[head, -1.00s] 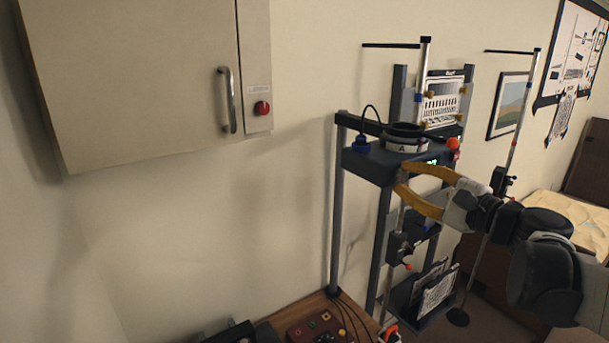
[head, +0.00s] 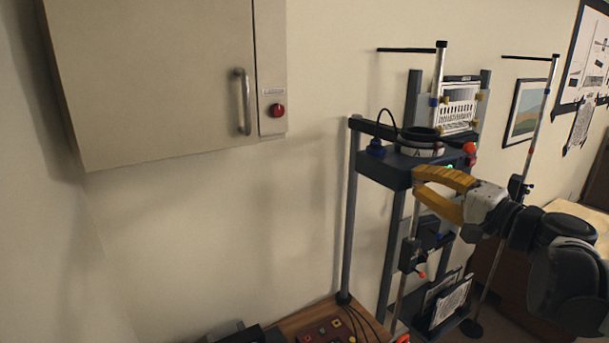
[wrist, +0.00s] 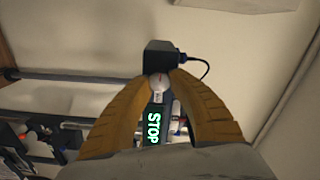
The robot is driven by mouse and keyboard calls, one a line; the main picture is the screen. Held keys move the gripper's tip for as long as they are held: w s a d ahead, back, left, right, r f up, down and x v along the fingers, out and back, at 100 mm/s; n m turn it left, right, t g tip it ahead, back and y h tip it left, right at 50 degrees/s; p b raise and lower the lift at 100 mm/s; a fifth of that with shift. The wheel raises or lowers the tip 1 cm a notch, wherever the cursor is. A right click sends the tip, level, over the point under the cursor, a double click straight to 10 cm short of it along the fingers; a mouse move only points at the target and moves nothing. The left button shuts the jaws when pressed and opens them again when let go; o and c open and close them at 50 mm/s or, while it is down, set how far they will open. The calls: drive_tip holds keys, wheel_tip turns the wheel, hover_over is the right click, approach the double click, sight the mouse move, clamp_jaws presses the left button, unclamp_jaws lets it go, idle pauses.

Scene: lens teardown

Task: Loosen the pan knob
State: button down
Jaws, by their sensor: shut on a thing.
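My gripper (head: 416,182) is at the front of the dark raised platform (head: 384,172) in the head view. In the wrist view my gripper (wrist: 161,79) is shut on a small pale, rounded knob (wrist: 158,88) with a reddish mark, which appears to be the pan knob. The fingers cover its sides, and the knob is not visible in the head view. A green lit STOP sign (wrist: 153,128) shows below it in the wrist view.
A black-and-white ring-shaped part (head: 420,142) sits on the platform, with a red ball (head: 469,148) to its right. Upright posts (head: 350,215) carry the stand. A wall cabinet (head: 160,80) hangs at upper left. A table (head: 315,320) with boxes and cables is below.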

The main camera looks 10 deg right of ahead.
idle(0.4)
drive_tip(key=c, duration=1.2)
unclamp_jaws()
drive_tip(key=shift+w, duration=0.1)
drive_tip(key=shift+o, duration=0.2)
drive_tip(key=v, duration=1.2)
